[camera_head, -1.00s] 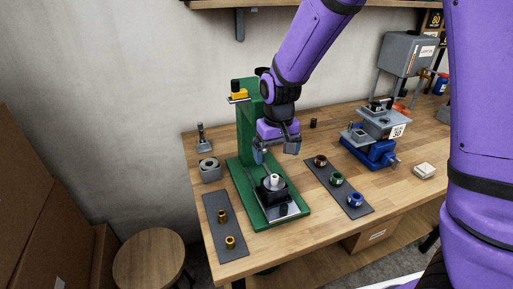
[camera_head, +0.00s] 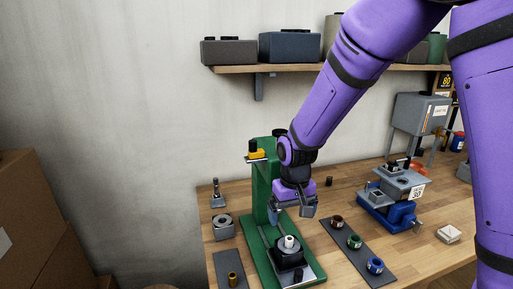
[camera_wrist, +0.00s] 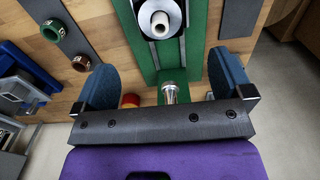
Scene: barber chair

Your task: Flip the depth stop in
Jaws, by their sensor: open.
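A green press (camera_head: 262,190) stands on the wooden bench. A yellow piece with a black knob (camera_head: 256,150) sits at its top left; I cannot tell whether this is the depth stop. A black fixture (camera_head: 289,252) holding a white sleeve rests on the press base and shows in the wrist view (camera_wrist: 160,22). My gripper (camera_head: 290,212) is open beside the column, above the fixture. In the wrist view its blue fingers (camera_wrist: 165,82) stand wide apart, with a silver rod (camera_wrist: 169,93) and a red-and-yellow piece (camera_wrist: 130,100) between them, partly hidden by my gripper.
A dark mat with coloured rings (camera_head: 354,243) lies right of the press, and another mat (camera_head: 228,268) lies left. A blue vise-like fixture (camera_head: 388,208) stands farther right. A shelf with boxes (camera_head: 255,68) hangs on the wall behind.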

